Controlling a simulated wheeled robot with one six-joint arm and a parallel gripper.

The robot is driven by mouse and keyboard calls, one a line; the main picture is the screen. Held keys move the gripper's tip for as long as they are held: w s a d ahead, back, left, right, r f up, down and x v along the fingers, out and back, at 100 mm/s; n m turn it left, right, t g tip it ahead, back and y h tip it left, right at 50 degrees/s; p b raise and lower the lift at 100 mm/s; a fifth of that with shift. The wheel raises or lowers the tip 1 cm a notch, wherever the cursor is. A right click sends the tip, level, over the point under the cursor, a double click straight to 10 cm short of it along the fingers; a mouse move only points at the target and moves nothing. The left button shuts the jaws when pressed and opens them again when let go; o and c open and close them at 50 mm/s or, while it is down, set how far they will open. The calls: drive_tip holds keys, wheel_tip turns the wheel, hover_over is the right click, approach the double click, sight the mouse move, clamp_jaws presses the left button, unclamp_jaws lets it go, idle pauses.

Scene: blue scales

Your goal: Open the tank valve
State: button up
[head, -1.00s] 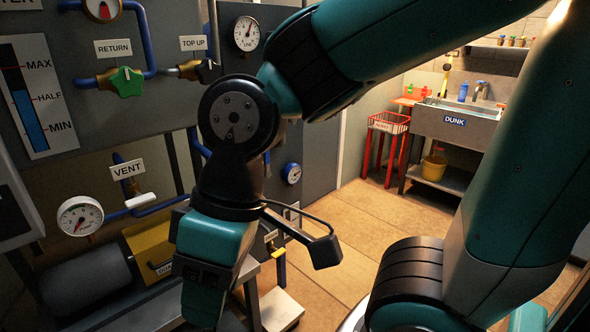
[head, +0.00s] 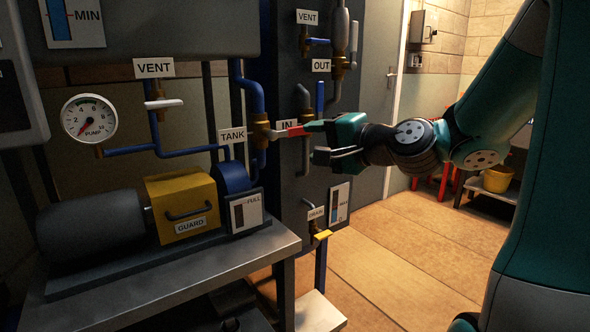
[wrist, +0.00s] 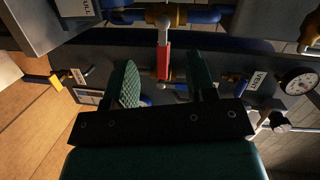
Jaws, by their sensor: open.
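The tank valve (head: 261,133) is a brass body on blue pipe beside the TANK label (head: 232,136). Its red-sleeved lever (head: 293,131) sticks out sideways to the right, towards my gripper. My gripper (head: 320,140) is open, coming from the right, with one finger above the other in the head view. In the wrist view the red lever (wrist: 163,60) points into the gap between the two spread fingers of my gripper (wrist: 164,75), with space on both sides. I cannot tell exactly how deep the lever reaches between them.
The pump bench (head: 165,277) with its yellow guard (head: 183,207) stands at the lower left. A VENT valve with a white handle (head: 163,104) is up and left. The IN label (head: 287,126) and a yellow-handled drain valve (head: 322,235) are close by. Open floor (head: 390,265) lies right.

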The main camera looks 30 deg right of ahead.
sight(297, 129)
drive_tip(key=d+f+m+t+h+b, duration=0.2)
drive_tip(key=d+m+h, duration=0.15)
drive_tip(key=d, duration=0.35)
drive_tip(key=shift+m, duration=0.35)
drive_tip(key=w+p, duration=0.5)
drive_tip(key=p, duration=0.1)
drive_tip(key=w+p, duration=0.5)
drive_tip(key=p, duration=0.1)
drive_tip(key=w+a+p, duration=0.1)
drive_tip(key=w+p, duration=0.5)
drive_tip(key=shift+w+r+p, duration=0.1)
drive_tip(key=shift+r+p, duration=0.15)
drive_tip(key=shift+p, duration=0.05)
drive_tip(key=shift+w+f, duration=0.1)
drive_tip(key=shift+w, duration=0.25)
drive_tip(key=shift+c, duration=0.5)
clamp_jaws()
